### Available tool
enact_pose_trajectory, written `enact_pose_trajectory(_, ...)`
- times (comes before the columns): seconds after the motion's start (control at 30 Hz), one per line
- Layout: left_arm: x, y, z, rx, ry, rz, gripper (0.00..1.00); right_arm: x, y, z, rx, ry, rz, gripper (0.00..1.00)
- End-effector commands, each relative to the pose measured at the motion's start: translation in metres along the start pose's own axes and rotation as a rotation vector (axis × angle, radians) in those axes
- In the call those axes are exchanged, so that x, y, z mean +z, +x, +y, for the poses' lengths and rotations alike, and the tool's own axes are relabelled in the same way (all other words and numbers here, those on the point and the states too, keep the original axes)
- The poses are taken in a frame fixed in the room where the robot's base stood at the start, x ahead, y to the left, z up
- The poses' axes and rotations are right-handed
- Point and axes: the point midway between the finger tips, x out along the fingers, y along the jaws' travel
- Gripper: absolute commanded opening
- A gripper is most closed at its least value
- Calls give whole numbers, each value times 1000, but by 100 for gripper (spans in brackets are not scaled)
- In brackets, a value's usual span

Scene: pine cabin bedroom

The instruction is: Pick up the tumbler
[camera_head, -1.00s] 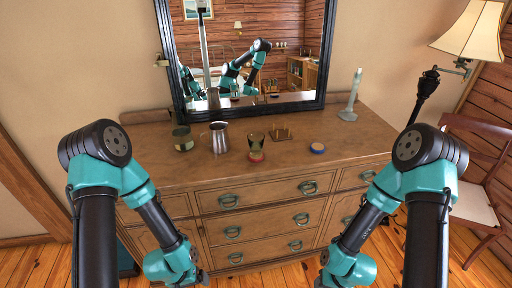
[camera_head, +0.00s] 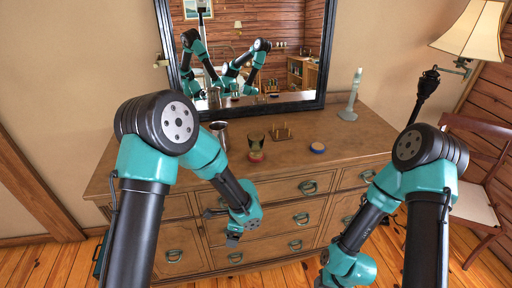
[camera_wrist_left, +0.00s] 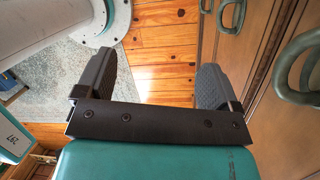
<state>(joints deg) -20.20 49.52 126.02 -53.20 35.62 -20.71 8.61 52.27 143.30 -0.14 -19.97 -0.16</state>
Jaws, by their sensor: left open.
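The tumbler (camera_head: 254,140), a small dark greenish glass, stands upright on the dresser top. A red round piece (camera_head: 256,156) is right at its base; I cannot tell if the glass rests on it. My left gripper (camera_head: 218,227) is open and empty in front of the dresser drawers, below the top and left of the tumbler. In the left wrist view, its two fingers (camera_wrist_left: 155,75) stand wide apart over the floor, beside the drawer fronts. My right gripper (camera_head: 322,270) is low at the front right, its jaws too small to read.
The dresser top (camera_head: 350,133) also holds a metal mug (camera_head: 220,130), partly behind my left arm, a small wooden rack (camera_head: 281,133), a blue-topped round piece (camera_head: 318,147) and a pale candlestick (camera_head: 350,105). A mirror (camera_head: 290,70) stands behind. Drawer handles (camera_wrist_left: 307,70) protrude near my left gripper.

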Motion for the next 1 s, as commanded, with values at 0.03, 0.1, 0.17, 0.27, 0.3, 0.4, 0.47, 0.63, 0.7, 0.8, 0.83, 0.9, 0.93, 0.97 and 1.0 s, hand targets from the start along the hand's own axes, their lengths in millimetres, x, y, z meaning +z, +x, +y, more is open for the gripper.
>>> enact_pose_trajectory(0.03,-9,-22,-14,-62,102,-79,87,0,0,0,0,0,0,43)
enact_pose_trajectory(0.1,-19,-54,-33,-146,232,-201,87,0,0,0,0,0,0,43)
enact_pose_trajectory(0.17,-29,-85,-48,-223,332,-310,87,0,0,0,0,0,0,43)
enact_pose_trajectory(0.27,-50,-144,-69,-359,469,-501,87,0,0,0,0,0,0,43)
enact_pose_trajectory(0.3,-59,-170,-75,-415,514,-579,87,0,0,0,0,0,0,43)
enact_pose_trajectory(0.4,-82,-229,-83,-542,589,-754,87,0,0,0,0,0,0,43)
enact_pose_trajectory(0.47,-93,-258,-84,-601,613,-836,87,0,0,0,0,0,0,43)
enact_pose_trajectory(0.63,-109,-297,-81,-682,635,-952,87,0,0,0,0,0,0,43)
enact_pose_trajectory(0.7,-109,-300,-81,-685,635,-959,87,0,0,0,0,0,0,43)
enact_pose_trajectory(0.8,-109,-299,-81,-684,635,-957,87,0,0,0,0,0,0,43)
enact_pose_trajectory(0.83,-109,-299,-81,-684,635,-957,87,0,0,0,0,0,0,43)
enact_pose_trajectory(0.9,-108,-298,-82,-683,634,-956,87,0,0,0,0,0,0,43)
enact_pose_trajectory(0.93,-108,-298,-82,-683,634,-956,87,0,0,0,0,0,0,43)
enact_pose_trajectory(0.97,-108,-298,-82,-683,634,-956,87,0,0,0,0,0,0,43)
enact_pose_trajectory(1.0,-107,-297,-84,-682,634,-955,87,0,0,0,0,0,0,43)
